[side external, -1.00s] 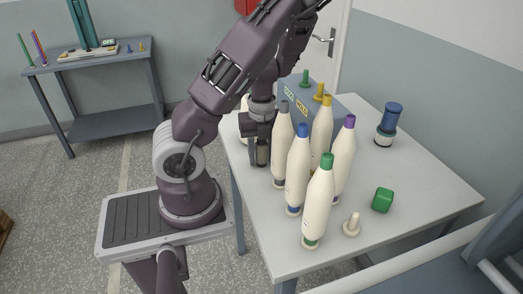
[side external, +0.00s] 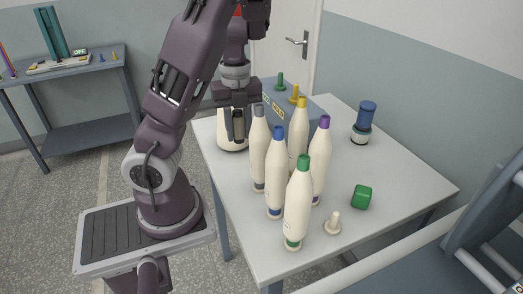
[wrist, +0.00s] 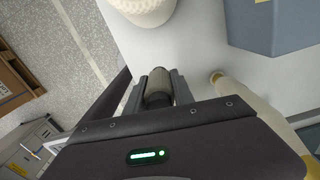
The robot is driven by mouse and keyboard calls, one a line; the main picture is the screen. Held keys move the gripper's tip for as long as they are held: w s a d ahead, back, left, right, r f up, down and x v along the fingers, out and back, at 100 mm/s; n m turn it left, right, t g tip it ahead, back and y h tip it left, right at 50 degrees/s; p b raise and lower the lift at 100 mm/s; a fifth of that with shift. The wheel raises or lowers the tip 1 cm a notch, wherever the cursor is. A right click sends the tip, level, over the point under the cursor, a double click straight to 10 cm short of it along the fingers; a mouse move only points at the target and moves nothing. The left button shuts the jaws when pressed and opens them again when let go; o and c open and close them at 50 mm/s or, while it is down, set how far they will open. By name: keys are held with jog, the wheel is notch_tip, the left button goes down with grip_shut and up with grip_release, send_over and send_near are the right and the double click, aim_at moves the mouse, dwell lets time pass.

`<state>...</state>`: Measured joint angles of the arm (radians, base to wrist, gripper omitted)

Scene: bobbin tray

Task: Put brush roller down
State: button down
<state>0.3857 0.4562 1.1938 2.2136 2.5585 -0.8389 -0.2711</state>
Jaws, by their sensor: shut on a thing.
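The brush roller (wrist: 158,84), a short grey-brown cylinder, stands between the two fingers of my gripper (wrist: 160,88) in the wrist view. My gripper is shut on it. In the side view my gripper (side external: 237,126) points down over the table's left part, just left of the grey-capped bottle (side external: 258,150). The roller is mostly hidden there by the fingers, and it appears to be above the tabletop (side external: 385,185). I cannot tell the exact gap.
A pale rounded object (side external: 232,142) stands behind my gripper. A blue-grey box (side external: 313,110) is behind the bottles. The table's right side has free room.

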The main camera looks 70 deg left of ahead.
aim_at(238, 111)
notch_tip(238, 111, up, 5)
jog(key=shift+r, duration=0.15)
jog(key=w+d+m, duration=0.3)
jog(key=w+d, duration=0.2)
jog(key=w, duration=0.7)
jog(key=w+d+m, duration=0.2)
jog(key=w+d, duration=0.3)
jog(key=w, duration=0.7)
notch_tip(238, 111, down, 15)
jog(key=shift+r, duration=0.1)
jog(key=c, duration=1.1)
grip_release()
